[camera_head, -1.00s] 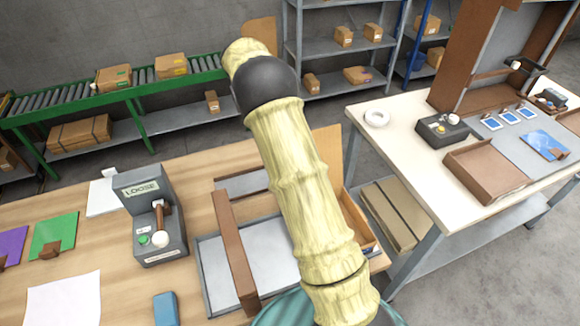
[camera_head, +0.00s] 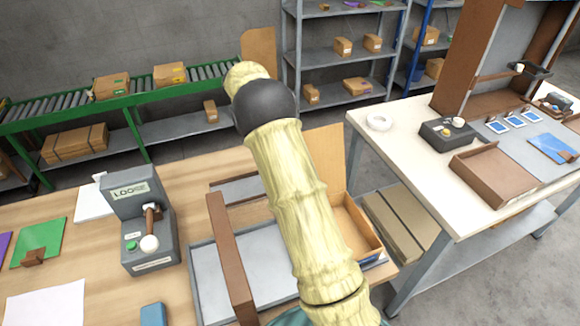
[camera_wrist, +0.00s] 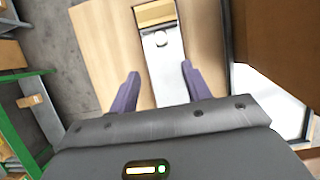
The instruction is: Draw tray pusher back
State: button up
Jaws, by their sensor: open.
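A grey tray (camera_head: 207,284) lies on the wooden table, with a brown upright bar (camera_head: 230,262) across it. Behind it is a short grey strip (camera_head: 240,189), partly hidden by my arm. I cannot tell for sure which part is the tray pusher. My gripper (camera_wrist: 160,82) is open and empty, its purple fingers on either side of the strip in the picture. In the head view my arm hides it.
An open cardboard box (camera_head: 357,222) is to the tray's right. In the wrist view, a large brown panel (camera_wrist: 280,40) fills the upper right, close to the camera. A white-topped workbench (camera_head: 420,170) stands farther right.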

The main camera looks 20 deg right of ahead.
jog(key=p+x, duration=0.1)
jog(key=x, duration=1.5)
jog(key=shift+f, duration=0.15)
grip_shut()
